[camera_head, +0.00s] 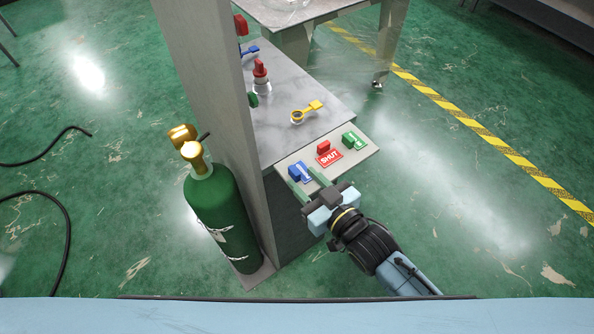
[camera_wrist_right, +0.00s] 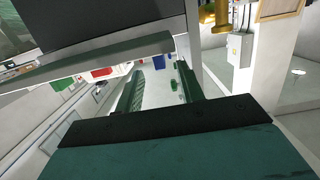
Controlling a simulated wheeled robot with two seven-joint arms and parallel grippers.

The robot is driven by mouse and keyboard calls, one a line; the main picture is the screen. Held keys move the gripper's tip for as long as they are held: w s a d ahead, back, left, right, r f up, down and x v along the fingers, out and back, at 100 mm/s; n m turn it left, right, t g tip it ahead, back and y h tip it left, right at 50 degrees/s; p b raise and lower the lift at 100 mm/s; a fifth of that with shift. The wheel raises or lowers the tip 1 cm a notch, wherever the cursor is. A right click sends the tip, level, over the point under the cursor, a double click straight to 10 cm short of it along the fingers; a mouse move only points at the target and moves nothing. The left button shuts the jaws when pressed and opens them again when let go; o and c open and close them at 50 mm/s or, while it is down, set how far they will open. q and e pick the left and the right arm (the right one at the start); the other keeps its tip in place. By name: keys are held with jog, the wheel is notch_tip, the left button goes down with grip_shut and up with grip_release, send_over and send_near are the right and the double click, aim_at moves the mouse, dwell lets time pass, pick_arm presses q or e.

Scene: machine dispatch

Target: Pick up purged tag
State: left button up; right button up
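Three tags sit on a pale shelf (camera_head: 352,155) at the front of the grey bench: a blue one (camera_head: 299,172), a red one reading SHUT (camera_head: 328,155) and a green one (camera_head: 353,141). The lettering on the blue and green tags is too small to read, so I cannot tell which says purged. My right gripper (camera_head: 306,183) is at the shelf's front edge, closest to the blue tag. Its green fingers are apart, with no tag clearly held between them; the gap also shows in the right wrist view (camera_wrist_right: 160,82). My left gripper is out of view.
A tall grey panel (camera_head: 205,75) stands left of the bench, with a green gas cylinder (camera_head: 222,215) beside it. A yellow-handled valve (camera_head: 306,112) and a red-topped fitting (camera_head: 261,75) are on the bench top (camera_head: 285,130). Floor to the right is clear.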

aim_at(290, 168)
jog(key=x, duration=0.6)
jog(key=shift+w+a+f, duration=0.15)
jog(key=shift+a+f, duration=0.05)
jog(key=shift+f, duration=0.05)
grip_shut()
